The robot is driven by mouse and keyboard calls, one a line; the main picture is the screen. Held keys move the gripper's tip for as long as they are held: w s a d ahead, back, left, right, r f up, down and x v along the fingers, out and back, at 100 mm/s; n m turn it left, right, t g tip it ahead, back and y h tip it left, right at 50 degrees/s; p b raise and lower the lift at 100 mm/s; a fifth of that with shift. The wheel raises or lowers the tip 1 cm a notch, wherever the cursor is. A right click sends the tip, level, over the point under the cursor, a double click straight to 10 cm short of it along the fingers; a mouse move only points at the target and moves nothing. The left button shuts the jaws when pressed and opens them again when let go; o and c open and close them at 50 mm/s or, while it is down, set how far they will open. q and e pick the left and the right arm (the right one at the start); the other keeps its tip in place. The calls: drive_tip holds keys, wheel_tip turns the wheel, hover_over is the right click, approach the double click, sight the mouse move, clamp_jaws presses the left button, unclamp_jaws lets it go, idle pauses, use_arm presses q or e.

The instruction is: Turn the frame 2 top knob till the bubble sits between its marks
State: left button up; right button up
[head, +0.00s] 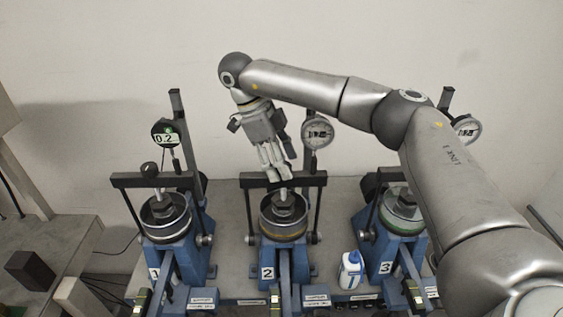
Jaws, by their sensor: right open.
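Frame 2 (284,262) is the middle blue lever frame, with a white "2" label on its front. Its dark crossbar (308,180) spans above a round metal cell (284,212). My right gripper (276,172) is open and points down at the middle of this crossbar. The fingers cover the place where the top knob would be, so I cannot see the knob or tell if they touch it. A small greenish vial (275,298) shows low at the front of frame 2; its bubble and marks are too small to make out. My left gripper is not in view.
Frame 3 (388,250) stands right, partly behind my right arm. A dial gauge (317,134) is close right of the gripper. A white-blue bottle (351,270) stands between frames 2 and 3.

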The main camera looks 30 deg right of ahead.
drive_tip(key=v, duration=1.1)
drive_tip(key=shift+r, duration=0.25)
drive_tip(key=shift+w+a, duration=0.1)
drive_tip(key=shift+w, duration=0.05)
